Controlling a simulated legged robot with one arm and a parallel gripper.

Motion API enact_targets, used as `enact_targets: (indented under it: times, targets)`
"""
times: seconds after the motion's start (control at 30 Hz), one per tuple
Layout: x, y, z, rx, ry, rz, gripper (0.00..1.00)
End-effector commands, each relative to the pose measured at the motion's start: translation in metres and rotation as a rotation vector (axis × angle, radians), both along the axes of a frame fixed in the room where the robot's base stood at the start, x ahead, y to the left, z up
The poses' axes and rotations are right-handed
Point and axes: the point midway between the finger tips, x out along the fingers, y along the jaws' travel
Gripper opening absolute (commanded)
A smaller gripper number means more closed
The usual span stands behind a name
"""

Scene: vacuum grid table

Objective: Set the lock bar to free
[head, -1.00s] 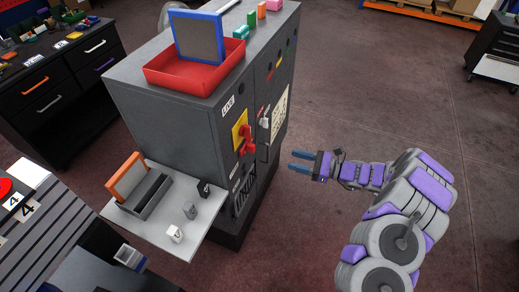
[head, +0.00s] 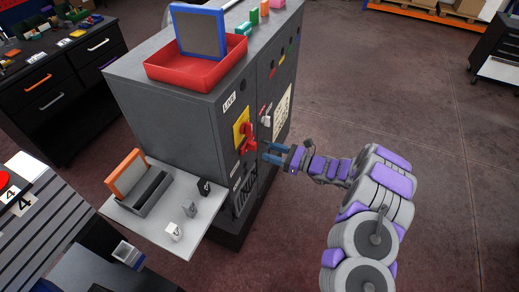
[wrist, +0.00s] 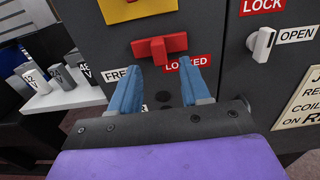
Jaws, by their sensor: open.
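The red lock bar (wrist: 160,46) is on the grey cabinet face in the wrist view, between a FREE label (wrist: 122,75) at its lower left and a LOCKED label (wrist: 188,61) at its lower right. It lies roughly crosswise, with a block at its middle pointing down. My gripper (wrist: 160,70) is open and empty. Its two blue fingers are spread just below the bar, one to each side of the middle block. Contact cannot be told. In the head view my gripper (head: 268,152) is close in front of the cabinet, right of the red parts.
A yellow plate (wrist: 138,9) sits above the bar. A white knob (wrist: 262,42) beside an OPEN label is on the right. In the head view a side shelf (head: 200,221) with small blocks juts from the cabinet (head: 165,110). Open floor lies to the right.

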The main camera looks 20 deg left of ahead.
Motion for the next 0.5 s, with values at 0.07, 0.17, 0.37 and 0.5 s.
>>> enact_targets:
  times: [0.07,0.17,0.37,0.5]
  targets:
    - [0.000,0.016,-0.001,0.000,0.000,0.003,0.47]
    - [0.002,0.031,-0.001,0.001,0.001,0.002,0.47]
    - [0.003,0.050,-0.001,0.001,0.001,0.002,0.47]
    - [0.004,0.053,0.000,0.002,0.001,0.001,0.47]
